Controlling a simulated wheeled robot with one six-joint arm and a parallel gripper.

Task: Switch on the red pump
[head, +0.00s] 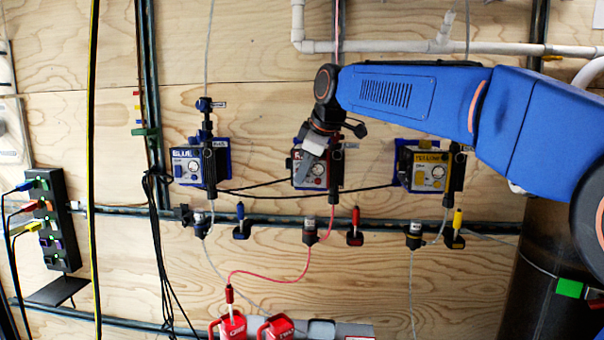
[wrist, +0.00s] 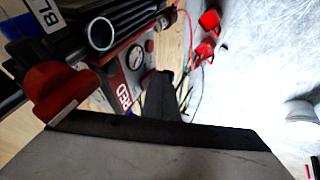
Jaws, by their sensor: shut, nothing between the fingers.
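The red pump (head: 320,171) is the middle one of three wall pumps, and my arm partly covers it. My gripper (head: 307,166) is in front of its left part in the head view. In the wrist view the red pump (wrist: 133,60) shows a round gauge and the label RED. My gripper (wrist: 163,90) looks shut and empty, its dark fingers overlapping the pump's front. I cannot tell whether they touch it. No switch can be made out clearly.
The blue pump (head: 186,167) is on the left and the yellow pump (head: 428,172) on the right. A power strip (head: 55,222) with coloured plugs is at far left. Red containers (head: 232,327) stand below. A white pipe (head: 400,48) runs above.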

